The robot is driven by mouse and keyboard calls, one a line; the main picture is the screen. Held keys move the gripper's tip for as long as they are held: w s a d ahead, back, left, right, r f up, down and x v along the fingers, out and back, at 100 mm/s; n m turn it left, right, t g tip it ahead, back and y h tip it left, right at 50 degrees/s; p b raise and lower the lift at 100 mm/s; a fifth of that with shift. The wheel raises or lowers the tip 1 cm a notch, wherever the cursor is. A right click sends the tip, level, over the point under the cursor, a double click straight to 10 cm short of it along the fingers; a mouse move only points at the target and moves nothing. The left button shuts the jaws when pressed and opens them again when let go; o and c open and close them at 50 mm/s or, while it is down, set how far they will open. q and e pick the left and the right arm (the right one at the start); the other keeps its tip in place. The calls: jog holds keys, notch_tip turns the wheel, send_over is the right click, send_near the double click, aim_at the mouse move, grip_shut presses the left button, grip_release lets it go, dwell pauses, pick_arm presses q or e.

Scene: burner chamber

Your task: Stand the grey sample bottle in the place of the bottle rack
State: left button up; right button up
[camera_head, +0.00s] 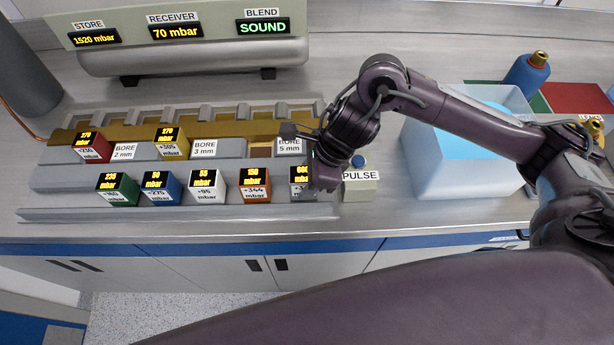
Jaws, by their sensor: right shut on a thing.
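The grey sample bottle appears to be the box-shaped piece (298,182) at the right end of the front row, with a lit display on top and a white label. My right gripper (313,165) is over its right side and covers part of it. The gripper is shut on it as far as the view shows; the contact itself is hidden. The bottle rack seems to be the grey stepped stand (60,178). Whether the bottle rests on its step or is just above it I cannot tell. My left gripper is not in view.
Green (118,190), blue (161,188), white (207,187) and orange (254,185) boxes stand left in the same row. Red (91,148) and yellow (171,144) boxes stand behind. A PULSE button box (360,188) and a translucent bin (440,170) are close on the right.

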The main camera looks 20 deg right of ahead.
jog(key=shift+f, duration=0.1)
jog(key=o, duration=1.1)
jog(key=shift+r, duration=0.2)
jog(key=v, duration=1.2)
